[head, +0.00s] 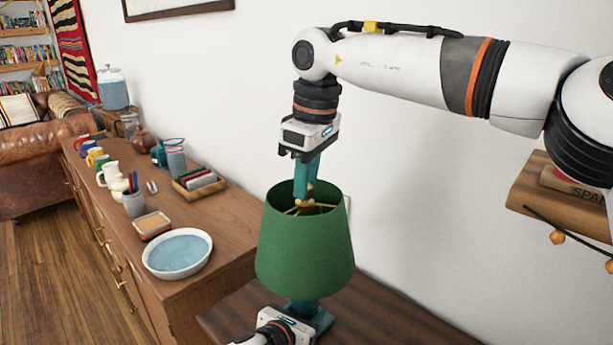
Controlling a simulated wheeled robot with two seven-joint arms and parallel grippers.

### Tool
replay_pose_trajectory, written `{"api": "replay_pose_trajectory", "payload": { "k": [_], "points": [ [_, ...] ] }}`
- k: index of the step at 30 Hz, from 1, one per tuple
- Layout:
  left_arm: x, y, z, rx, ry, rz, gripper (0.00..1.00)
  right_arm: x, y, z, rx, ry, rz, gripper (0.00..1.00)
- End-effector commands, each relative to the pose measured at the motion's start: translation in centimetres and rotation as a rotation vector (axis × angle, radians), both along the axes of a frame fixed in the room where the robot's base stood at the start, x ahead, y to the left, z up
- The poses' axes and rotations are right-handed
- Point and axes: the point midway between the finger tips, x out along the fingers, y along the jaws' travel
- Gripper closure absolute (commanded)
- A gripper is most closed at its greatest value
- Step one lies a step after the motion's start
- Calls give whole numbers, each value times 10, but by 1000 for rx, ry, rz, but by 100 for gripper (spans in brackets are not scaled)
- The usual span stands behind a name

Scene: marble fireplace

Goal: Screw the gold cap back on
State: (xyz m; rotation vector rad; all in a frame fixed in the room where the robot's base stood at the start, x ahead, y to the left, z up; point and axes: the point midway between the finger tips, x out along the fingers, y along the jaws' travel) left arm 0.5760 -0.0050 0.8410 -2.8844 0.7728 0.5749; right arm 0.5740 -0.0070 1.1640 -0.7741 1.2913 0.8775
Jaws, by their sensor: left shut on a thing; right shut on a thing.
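A lamp with a green shade (305,248) stands upright on a dark wooden table. The gold cap (303,187) is at the tips of my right gripper (304,182), which points down into the open top of the shade and is shut on it. The cap is right above the gold fitting and wire spokes (305,203) at the shade's centre. I cannot tell whether cap and fitting touch. My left gripper (309,308) is low, under the shade's lower rim, shut on the lamp; the shade hides the exact place of its grip.
The dark table (405,325) is bare to the lamp's right. A wooden sideboard (222,263) at left carries a bowl of water (177,253), a sponge dish (152,225), mugs and jars. A wall shelf (555,208) sticks out at right.

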Motion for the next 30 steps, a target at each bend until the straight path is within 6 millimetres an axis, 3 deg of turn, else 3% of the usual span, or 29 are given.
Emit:
{"api": "replay_pose_trajectory", "payload": {
  "k": [6,14,15,18,26,30],
  "points": [
    [0,0,-1,3,1,0,100,-1,0,1,2,-1,-151,99],
    [0,0,-1,3,1,0,100,-1,0,1,5,0,-159,99],
    [0,0,-1,3,1,0,100,-1,0,1,5,0,-159,74],
    [0,0,-1,3,1,0,100,-1,0,1,5,0,-159,58],
    [0,0,-1,2,1,1,100,-1,0,1,4,-1,-159,55],
    [0,0,-1,2,1,0,100,0,0,11,5,-4,-160,55]
  ]
}}
